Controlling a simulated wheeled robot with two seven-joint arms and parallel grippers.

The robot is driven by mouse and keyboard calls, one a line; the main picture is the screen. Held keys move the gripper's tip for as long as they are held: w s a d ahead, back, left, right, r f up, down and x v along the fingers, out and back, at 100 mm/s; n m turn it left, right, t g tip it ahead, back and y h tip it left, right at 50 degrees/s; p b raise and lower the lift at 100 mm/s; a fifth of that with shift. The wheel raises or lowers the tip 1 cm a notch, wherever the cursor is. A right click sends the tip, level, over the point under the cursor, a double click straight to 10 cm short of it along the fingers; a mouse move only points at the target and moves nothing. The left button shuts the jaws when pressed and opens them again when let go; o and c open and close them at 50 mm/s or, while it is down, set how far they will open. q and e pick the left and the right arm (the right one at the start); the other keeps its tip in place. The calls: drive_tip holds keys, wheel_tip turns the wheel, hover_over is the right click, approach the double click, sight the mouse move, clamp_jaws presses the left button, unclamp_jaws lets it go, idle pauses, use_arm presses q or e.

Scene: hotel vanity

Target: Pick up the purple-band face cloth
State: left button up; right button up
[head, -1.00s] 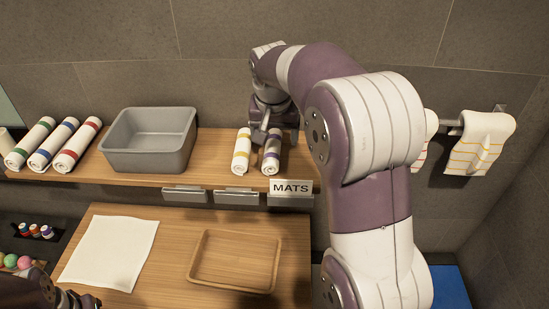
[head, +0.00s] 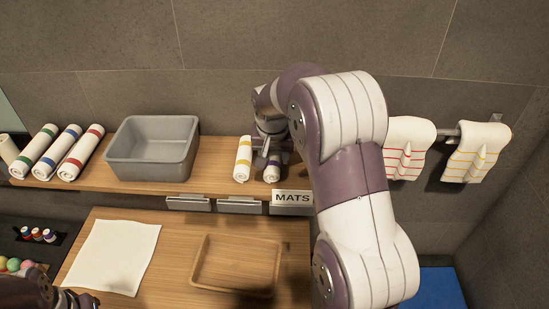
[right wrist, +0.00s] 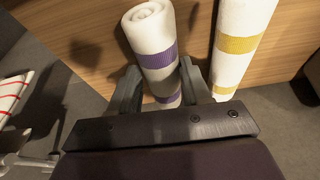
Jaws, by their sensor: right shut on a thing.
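The purple-band face cloth (head: 272,172) is a white roll with purple bands on the wooden shelf in the head view, partly hidden by my right gripper (head: 268,152). In the right wrist view the cloth (right wrist: 156,40) lies between the two fingers of my right gripper (right wrist: 160,88), which is shut on it. Whether the cloth touches the shelf I cannot tell. My left gripper (head: 78,299) is at the bottom left corner of the head view, mostly cut off, and its jaws are not clear.
A yellow-band roll (head: 243,158) lies close to the left of the purple one; it also shows in the right wrist view (right wrist: 240,45). A grey bin (head: 150,165) and several banded rolls stand further left. Below are a wooden tray (head: 236,291) and a white cloth (head: 112,255).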

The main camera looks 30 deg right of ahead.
sight(275, 154)
drive_tip(key=shift+s, duration=0.1)
drive_tip(key=shift+d+r+b, duration=0.1)
drive_tip(key=shift+r+b, duration=0.2)
drive_tip(key=shift+b, duration=0.1)
wheel_tip(275, 154, up, 2)
drive_tip(key=shift+r+b, duration=0.25)
drive_tip(key=shift+b, duration=0.55)
drive_tip(key=s+r, duration=0.1)
drive_tip(key=s+a+r+b, duration=0.1)
drive_tip(key=s, duration=0.1)
drive_tip(key=shift+r, duration=0.3)
drive_tip(key=s+a+r+p, duration=0.2)
drive_tip(key=s+r, duration=0.3)
drive_tip(key=s, duration=0.3)
drive_tip(key=shift+a+p, duration=0.4)
drive_tip(key=shift+r, duration=0.1)
drive_tip(key=shift+o, duration=0.5)
